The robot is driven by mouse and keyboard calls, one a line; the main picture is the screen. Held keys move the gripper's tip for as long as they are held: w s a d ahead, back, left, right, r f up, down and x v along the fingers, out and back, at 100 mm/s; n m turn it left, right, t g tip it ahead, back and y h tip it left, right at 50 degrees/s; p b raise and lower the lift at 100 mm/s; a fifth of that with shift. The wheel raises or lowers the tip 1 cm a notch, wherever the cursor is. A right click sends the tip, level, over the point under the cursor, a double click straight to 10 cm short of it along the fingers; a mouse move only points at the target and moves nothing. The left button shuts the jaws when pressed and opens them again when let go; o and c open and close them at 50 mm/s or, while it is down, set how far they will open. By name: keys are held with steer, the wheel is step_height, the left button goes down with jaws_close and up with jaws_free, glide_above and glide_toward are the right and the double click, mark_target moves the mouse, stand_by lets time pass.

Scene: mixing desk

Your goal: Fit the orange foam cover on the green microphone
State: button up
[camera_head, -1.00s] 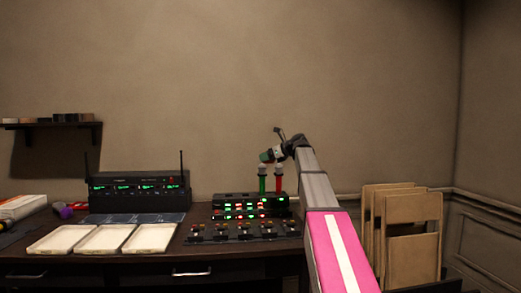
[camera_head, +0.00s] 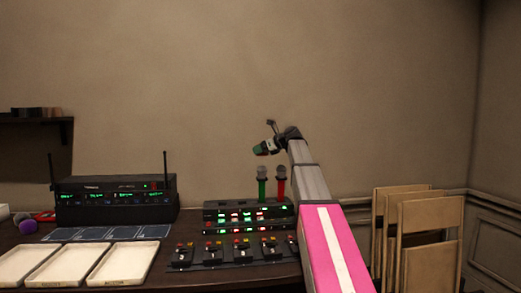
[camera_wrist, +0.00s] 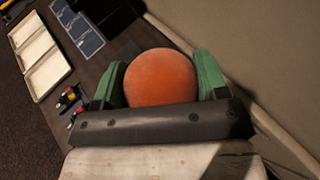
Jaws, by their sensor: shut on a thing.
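In the wrist view, my gripper (camera_wrist: 161,82) is shut on the orange foam cover (camera_wrist: 161,78), a round ball between two green finger pads. In the head view my gripper (camera_head: 262,149) hangs in the air above the microphones, and the cover is too small to make out clearly. The green microphone (camera_head: 262,190) stands upright behind the mixer with a bare grey head. A gap shows between its head and my gripper. The red microphone (camera_head: 281,189) stands upright just to its right, also bare. Neither microphone shows in the wrist view.
The mixer (camera_head: 240,248) with lit displays stands in front of the microphones. A black receiver (camera_head: 115,200) with two antennas is to the left, behind white trays (camera_head: 124,263). A purple ball (camera_head: 28,226) lies at far left. Folded wooden chairs (camera_head: 428,235) lean at right.

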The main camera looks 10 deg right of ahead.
mark_target(261, 167)
steer(key=shift+f, duration=2.15)
steer(key=shift+f, duration=2.3)
stand_by(0.6)
steer(key=o, duration=1)
steer(key=shift+s, duration=0.1)
steer(key=shift+c, duration=0.2)
steer(key=shift+o, duration=0.4)
steer(key=v, duration=0.7)
steer(key=shift+r, duration=0.1)
